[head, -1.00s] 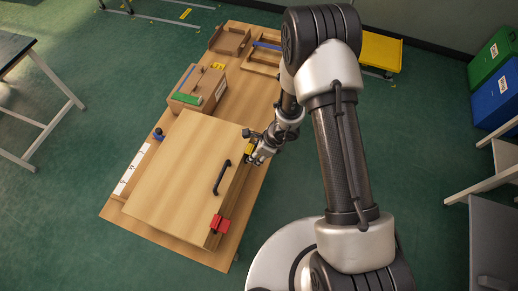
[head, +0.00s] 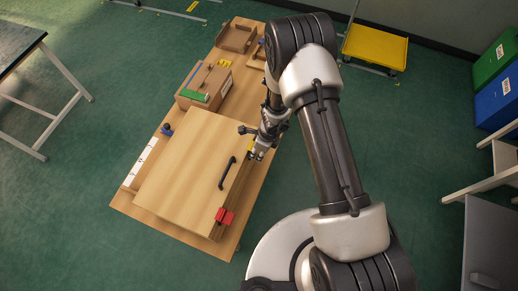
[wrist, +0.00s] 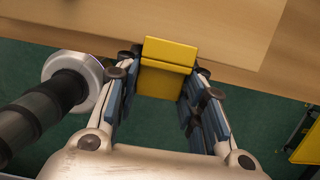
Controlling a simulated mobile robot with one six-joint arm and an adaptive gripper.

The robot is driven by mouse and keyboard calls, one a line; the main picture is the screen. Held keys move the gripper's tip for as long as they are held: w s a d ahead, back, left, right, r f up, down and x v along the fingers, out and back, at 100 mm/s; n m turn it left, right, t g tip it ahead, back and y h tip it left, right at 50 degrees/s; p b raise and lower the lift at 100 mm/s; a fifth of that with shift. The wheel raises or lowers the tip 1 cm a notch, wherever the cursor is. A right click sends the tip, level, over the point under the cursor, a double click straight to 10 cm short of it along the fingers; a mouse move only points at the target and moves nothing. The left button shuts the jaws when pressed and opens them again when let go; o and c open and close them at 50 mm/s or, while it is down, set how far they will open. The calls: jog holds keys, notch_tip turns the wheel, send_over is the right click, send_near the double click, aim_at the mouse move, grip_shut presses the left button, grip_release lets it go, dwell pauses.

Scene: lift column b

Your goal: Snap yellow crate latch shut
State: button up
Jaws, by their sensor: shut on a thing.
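The yellow latch (head: 250,147) is on the right side of the large wooden crate (head: 185,175), near its far right corner. In the wrist view the yellow latch (wrist: 165,80) shows as a bent plate, its upper part against the wood and its lower part between my fingers. My gripper (head: 259,153) is at the crate's right side. In the wrist view my gripper (wrist: 166,72) has its blue-padded fingers on either side of the latch, closed on it. How the latch meets its catch cannot be seen.
A smaller box (head: 205,84) with a green piece stands behind on the table (head: 240,35). A yellow cart (head: 375,46) stands beyond. Green floor is open right of the table.

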jog(key=o, duration=1.1)
jog(key=shift+d+r, duration=0.1)
jog(key=shift+r, duration=0.45)
jog(key=v, duration=1)
jog(key=shift+d+r, duration=0.1)
jog(key=shift+r, duration=0.3)
